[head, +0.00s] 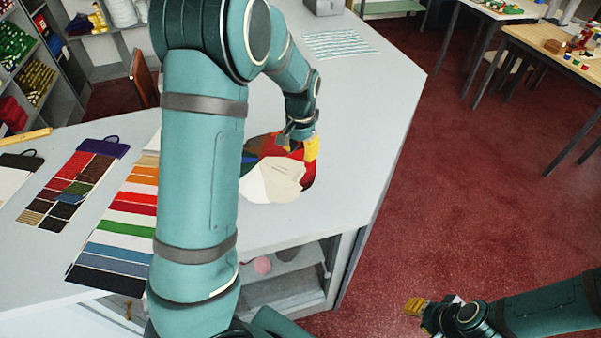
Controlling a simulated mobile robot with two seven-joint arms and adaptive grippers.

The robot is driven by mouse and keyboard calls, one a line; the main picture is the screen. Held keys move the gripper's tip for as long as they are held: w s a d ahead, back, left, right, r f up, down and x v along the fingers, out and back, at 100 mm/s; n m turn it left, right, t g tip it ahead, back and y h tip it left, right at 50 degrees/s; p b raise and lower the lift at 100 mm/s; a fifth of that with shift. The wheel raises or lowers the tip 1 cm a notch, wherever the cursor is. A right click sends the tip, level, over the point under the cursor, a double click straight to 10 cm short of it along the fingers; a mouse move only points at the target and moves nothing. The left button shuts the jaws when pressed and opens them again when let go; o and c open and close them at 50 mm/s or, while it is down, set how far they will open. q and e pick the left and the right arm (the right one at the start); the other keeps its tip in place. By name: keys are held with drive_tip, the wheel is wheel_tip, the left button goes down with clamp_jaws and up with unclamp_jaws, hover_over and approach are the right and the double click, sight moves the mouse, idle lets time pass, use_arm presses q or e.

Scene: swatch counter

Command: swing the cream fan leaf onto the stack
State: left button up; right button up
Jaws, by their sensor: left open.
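The swatch fan lies on the grey counter (345,100), partly hidden behind my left arm. Its cream leaf (270,184) points toward the counter's front, with a paler beige area beside it. Red, blue, green and brown leaves show behind the cream leaf. My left gripper (303,146) is open, with yellow fingertips over the red part of the fan at its far right side. I cannot tell whether they touch it. My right gripper (416,306) is over the red floor, away from the counter, and whether its fingers are apart is unclear.
A striped swatch board (127,212) and a dark card of fabric squares (72,185) lie left of my arm. A striped sheet (339,44) lies at the back. The counter right of the fan is clear up to its edge.

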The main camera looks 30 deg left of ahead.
sight(300, 174)
use_arm(q)
wheel_tip(300, 174, down, 10)
drive_tip(key=shift+w+a, duration=0.1)
idle(0.4)
clamp_jaws()
